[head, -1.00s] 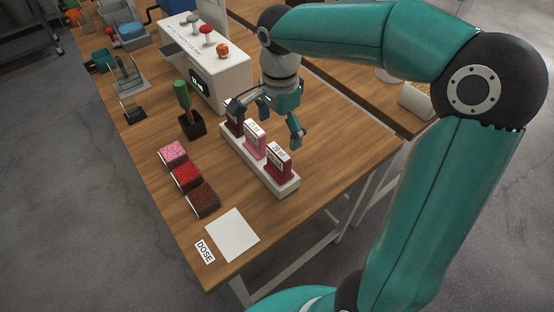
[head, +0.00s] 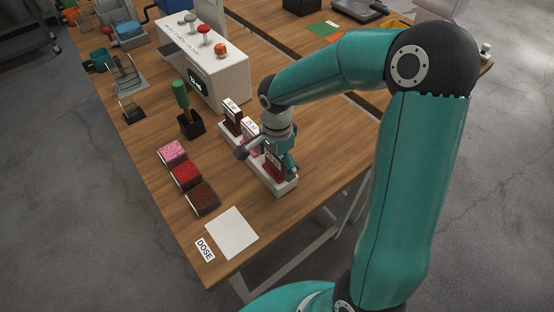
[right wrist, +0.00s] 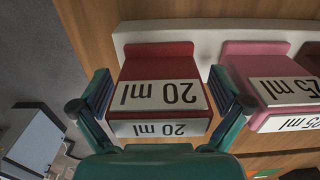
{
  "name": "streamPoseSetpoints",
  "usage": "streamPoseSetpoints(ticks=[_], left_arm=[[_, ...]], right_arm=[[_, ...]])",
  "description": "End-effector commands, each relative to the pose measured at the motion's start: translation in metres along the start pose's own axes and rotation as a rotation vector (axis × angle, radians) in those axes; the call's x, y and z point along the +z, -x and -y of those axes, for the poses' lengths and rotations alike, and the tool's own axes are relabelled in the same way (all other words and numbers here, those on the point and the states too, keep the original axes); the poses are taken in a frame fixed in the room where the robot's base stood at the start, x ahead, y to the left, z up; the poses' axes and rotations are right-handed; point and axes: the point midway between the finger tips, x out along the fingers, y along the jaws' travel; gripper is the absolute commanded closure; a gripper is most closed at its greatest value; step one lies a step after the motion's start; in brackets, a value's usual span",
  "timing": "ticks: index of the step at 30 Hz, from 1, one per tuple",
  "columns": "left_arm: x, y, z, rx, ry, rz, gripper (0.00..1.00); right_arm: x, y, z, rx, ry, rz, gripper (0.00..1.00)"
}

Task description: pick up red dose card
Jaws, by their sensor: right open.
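The red dose card (head: 273,168), labelled 20 ml, stands at the near end of the white rack (head: 287,187). In the right wrist view the red card (right wrist: 158,70) lies between my two fingers, its label upside down. My right gripper (head: 267,158) is open over the rack, partly hiding the cards in the head view. In the right wrist view its fingers (right wrist: 160,104) flank the card's sides, with a narrow visible gap on each side. My left gripper is out of view.
A pink card (head: 249,127) stands close beside the red one, near one finger. A dark brown card (head: 232,118) stands beyond it. Colored sample blocks (head: 186,176) and a white sheet (head: 232,233) lie left and nearer. A white dispenser box (head: 222,78) stands behind.

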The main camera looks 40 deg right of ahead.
Motion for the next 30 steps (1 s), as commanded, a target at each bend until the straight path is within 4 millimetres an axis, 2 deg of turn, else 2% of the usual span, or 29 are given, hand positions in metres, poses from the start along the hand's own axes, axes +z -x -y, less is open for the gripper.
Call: streamPoseSetpoints(ticks=[5,15,30], left_arm=[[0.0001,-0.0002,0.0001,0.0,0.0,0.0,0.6],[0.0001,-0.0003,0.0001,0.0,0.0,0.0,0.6],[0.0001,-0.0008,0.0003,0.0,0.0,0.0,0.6]], right_arm=[[-0.0001,-0.0002,0.0,0.0,-0.001,0.0,0.0],[0.0,-0.0003,-0.0001,0.0,0.0,0.0,0.54],[0.0004,0.0012,-0.0006,0.003,0.001,0.0,0.55]])
